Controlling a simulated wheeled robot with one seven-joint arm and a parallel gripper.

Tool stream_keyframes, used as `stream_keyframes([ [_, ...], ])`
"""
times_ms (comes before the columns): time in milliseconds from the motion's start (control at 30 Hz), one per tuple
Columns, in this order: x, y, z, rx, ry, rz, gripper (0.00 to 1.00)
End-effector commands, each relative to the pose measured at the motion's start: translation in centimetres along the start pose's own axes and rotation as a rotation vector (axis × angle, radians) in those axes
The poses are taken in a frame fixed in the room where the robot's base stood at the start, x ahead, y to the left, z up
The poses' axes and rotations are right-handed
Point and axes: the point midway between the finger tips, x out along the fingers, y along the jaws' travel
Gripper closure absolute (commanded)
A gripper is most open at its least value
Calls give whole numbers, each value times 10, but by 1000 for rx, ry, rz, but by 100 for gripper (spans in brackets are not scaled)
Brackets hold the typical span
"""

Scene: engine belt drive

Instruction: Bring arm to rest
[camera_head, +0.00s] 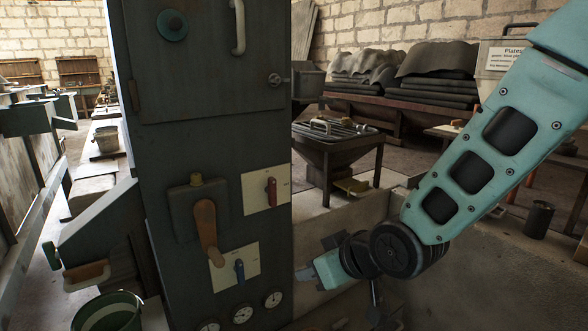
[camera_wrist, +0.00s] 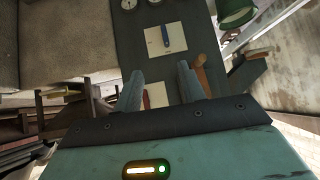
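My gripper (camera_head: 318,270) is at the lower middle of the head view, in front of the low pale wall and just right of the dark cabinet (camera_head: 215,120). My teal arm comes down to it from the upper right. In the wrist view, which looks upside down, the two grey fingers of my gripper (camera_wrist: 160,82) stand well apart with nothing held between them. Behind them are the cabinet's red switch (camera_wrist: 146,99), blue switch (camera_wrist: 167,36) and orange lever (camera_wrist: 199,74). The fingers look clear of the panel, though the exact distance cannot be told.
The cabinet's front also carries round gauges (camera_head: 242,314) low down. A green bucket (camera_head: 108,312) stands at the lower left. A dark metal table (camera_head: 335,150) and a rack of stacked sheets (camera_head: 405,95) are behind. A dark cylinder (camera_head: 538,218) stands at the right.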

Motion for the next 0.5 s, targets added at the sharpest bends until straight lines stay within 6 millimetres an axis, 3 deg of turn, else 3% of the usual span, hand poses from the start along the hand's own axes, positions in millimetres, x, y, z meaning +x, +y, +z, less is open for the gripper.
stream_keyframes([
  [200,-75,-36,65,-2,-356,-16,60],
  [500,-165,-62,136,2,-714,-12,60],
])
